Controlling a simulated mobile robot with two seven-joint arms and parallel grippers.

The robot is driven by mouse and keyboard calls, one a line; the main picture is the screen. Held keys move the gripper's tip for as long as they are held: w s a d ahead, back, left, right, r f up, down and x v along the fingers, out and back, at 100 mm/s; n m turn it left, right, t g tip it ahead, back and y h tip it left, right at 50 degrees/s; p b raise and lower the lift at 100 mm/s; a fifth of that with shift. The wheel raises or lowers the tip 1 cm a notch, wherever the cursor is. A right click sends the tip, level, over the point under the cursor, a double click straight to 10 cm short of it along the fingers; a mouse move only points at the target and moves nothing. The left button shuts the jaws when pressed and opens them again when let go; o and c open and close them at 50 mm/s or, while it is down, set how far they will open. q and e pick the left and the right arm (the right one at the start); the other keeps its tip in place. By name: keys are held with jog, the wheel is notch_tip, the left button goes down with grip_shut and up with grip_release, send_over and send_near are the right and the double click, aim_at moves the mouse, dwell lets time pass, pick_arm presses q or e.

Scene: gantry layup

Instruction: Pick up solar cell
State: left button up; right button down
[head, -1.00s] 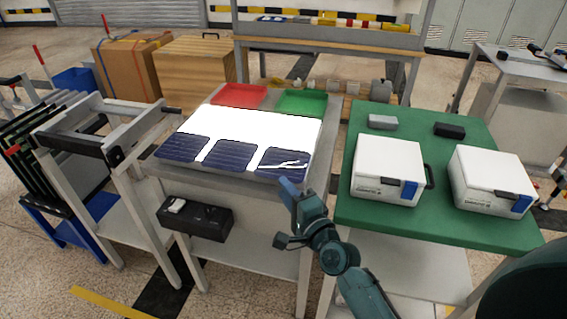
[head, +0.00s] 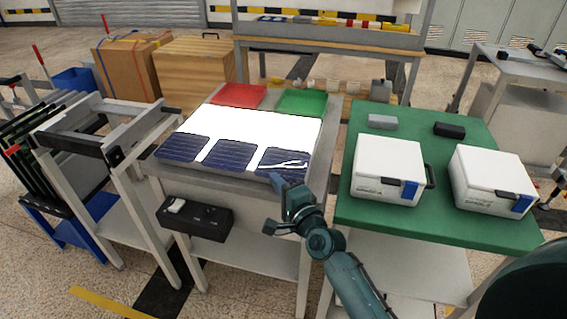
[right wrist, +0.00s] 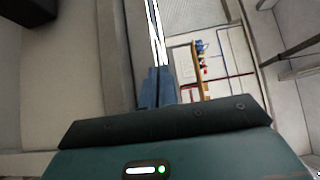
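Three dark blue solar cells lie in a row along the front of the bright white panel: a left one (head: 184,149), a middle one (head: 231,156) and a right one (head: 283,163). The right cell shows white, branching lines near its right side. My right gripper (head: 277,180) is at the front edge of the right cell. In the right wrist view its blue fingers (right wrist: 157,87) are close together, with a thin white strip running up beyond them. I cannot tell whether they touch or grip the cell. My left gripper is out of view.
The panel's table carries a red tray (head: 239,95) and a green tray (head: 302,102) at the back. The green-topped table (head: 450,225) at right holds two white cases and two small blocks. A grey frame (head: 100,112) stands at left.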

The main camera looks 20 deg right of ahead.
pick_arm(q)
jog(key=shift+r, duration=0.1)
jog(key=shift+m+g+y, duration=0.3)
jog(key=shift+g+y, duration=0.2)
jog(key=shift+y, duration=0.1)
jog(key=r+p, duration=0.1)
jog(key=p, duration=0.2)
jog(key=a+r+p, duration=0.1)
jog(key=p, duration=0.2)
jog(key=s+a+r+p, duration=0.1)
jog(key=p, duration=0.3)
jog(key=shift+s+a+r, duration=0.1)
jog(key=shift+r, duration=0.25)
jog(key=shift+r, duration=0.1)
